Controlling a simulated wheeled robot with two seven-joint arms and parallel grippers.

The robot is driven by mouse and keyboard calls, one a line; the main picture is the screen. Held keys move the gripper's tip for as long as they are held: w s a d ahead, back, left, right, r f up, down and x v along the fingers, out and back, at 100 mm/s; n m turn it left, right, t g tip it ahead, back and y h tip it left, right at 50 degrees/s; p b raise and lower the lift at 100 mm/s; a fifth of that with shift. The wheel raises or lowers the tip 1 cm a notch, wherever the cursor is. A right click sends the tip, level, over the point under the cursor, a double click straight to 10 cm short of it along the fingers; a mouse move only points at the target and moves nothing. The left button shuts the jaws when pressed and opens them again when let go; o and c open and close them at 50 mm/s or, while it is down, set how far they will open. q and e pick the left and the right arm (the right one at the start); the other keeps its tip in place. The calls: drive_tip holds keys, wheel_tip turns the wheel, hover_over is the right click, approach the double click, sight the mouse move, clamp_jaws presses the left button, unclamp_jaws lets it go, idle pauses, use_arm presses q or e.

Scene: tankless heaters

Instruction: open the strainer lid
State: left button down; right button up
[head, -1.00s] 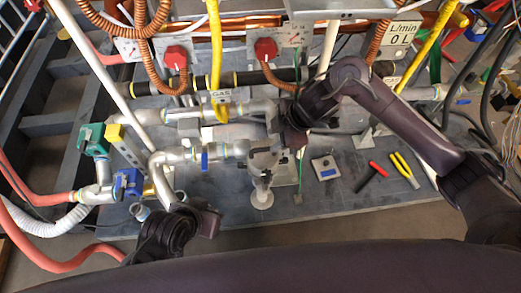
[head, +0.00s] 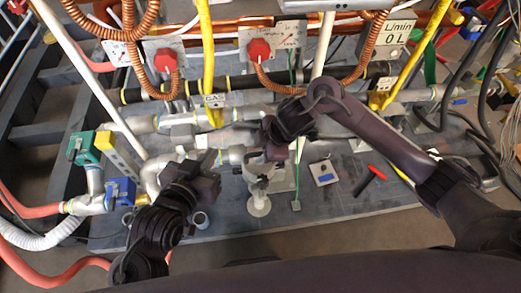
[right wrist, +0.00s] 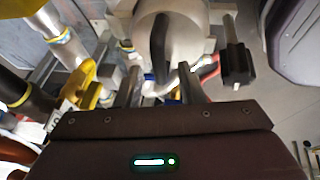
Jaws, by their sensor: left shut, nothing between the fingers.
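The strainer looks to be the silver metal fitting (head: 258,172) on the pipe, at the middle of the bench in the head view. In the right wrist view a rounded pale metal body (right wrist: 180,35) with a dark curved bar across it lies just beyond the fingers. I cannot tell which part is the lid. My right gripper (head: 277,150) is over the fitting; in its wrist view the two fingers (right wrist: 159,70) stand apart with no object clearly clamped. My left gripper (head: 205,172) is shut and empty, left of the fitting and over the pipe, hiding part of it.
A green valve (head: 84,148) and a blue valve (head: 122,190) are at the left. A white-and-blue block (head: 323,173) and red-handled tool (head: 377,172) lie right of the fitting. Yellow and copper pipes rise behind.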

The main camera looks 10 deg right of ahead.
use_arm(q)
drive_tip(key=shift+r, duration=0.1)
use_arm(e)
clamp_jaws()
idle(0.4)
